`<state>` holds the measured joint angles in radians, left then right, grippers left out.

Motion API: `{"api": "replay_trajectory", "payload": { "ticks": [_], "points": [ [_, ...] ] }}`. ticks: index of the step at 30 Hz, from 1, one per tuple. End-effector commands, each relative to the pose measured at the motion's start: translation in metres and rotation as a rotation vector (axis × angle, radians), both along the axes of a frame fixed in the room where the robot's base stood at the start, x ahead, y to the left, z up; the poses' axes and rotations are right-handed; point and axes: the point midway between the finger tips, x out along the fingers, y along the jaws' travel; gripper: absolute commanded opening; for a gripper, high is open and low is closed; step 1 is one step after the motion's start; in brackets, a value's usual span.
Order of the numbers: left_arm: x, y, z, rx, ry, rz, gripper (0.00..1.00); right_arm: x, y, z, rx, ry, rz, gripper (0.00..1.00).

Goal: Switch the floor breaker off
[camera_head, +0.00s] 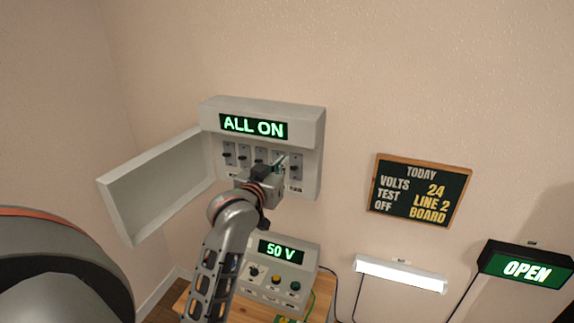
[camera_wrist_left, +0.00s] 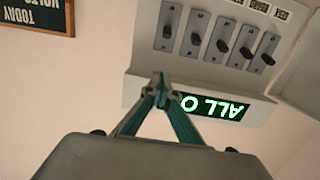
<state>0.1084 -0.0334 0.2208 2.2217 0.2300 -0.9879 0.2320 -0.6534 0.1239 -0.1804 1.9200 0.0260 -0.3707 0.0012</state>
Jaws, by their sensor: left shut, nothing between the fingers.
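The breaker box (camera_head: 312,130) hangs on the wall with its door (camera_head: 155,180) swung open to the left. Its green display (camera_head: 253,126) reads "ALL ON". My left gripper (camera_head: 281,163) is shut and empty in front of the row's right part, partly hiding switches. In the left wrist view, which is upside down, its closed fingertips (camera_wrist_left: 159,78) are near the end lever (camera_wrist_left: 167,31), seemingly apart from it. My right gripper is not in view.
Below the box stands a meter unit (camera_head: 275,270) reading "50 V", with knobs and buttons, on a wooden table (camera_head: 318,298). A chalkboard (camera_head: 421,190), a lit lamp bar (camera_head: 400,273) and an "OPEN" sign (camera_head: 525,268) are to the right. The wall between box and chalkboard is clear.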

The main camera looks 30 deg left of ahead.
Motion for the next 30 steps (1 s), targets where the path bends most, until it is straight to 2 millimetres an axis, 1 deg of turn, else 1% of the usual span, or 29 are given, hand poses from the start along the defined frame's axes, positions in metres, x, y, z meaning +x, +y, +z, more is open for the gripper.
{"api": "replay_trajectory", "payload": {
  "ticks": [5, 9, 16, 17, 18, 22, 27, 30],
  "points": [
    [0.028, 0.007, -0.002, 0.001, 0.0, 0.0, 0.0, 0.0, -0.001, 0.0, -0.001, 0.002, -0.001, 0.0],
    [0.054, 0.013, -0.005, 0.001, 0.001, 0.0, 0.0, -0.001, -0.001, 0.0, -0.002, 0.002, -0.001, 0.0],
    [0.089, 0.022, -0.008, 0.001, 0.001, 0.001, 0.0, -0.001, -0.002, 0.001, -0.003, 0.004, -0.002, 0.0],
    [0.091, 0.022, -0.011, 0.001, 0.002, 0.001, 0.0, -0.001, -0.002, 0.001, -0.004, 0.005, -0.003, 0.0],
    [0.086, 0.021, -0.019, 0.0, 0.005, 0.0, 0.0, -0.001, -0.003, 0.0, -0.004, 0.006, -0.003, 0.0],
    [0.079, 0.019, -0.033, 0.0, 0.003, 0.0, 0.0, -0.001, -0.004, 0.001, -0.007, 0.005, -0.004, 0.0],
    [0.073, 0.018, -0.043, 0.001, 0.002, 0.0, 0.0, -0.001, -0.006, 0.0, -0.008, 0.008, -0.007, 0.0],
    [0.072, 0.018, -0.045, 0.002, 0.0, 0.0, 0.0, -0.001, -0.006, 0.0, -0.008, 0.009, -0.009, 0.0]
  ]
}}
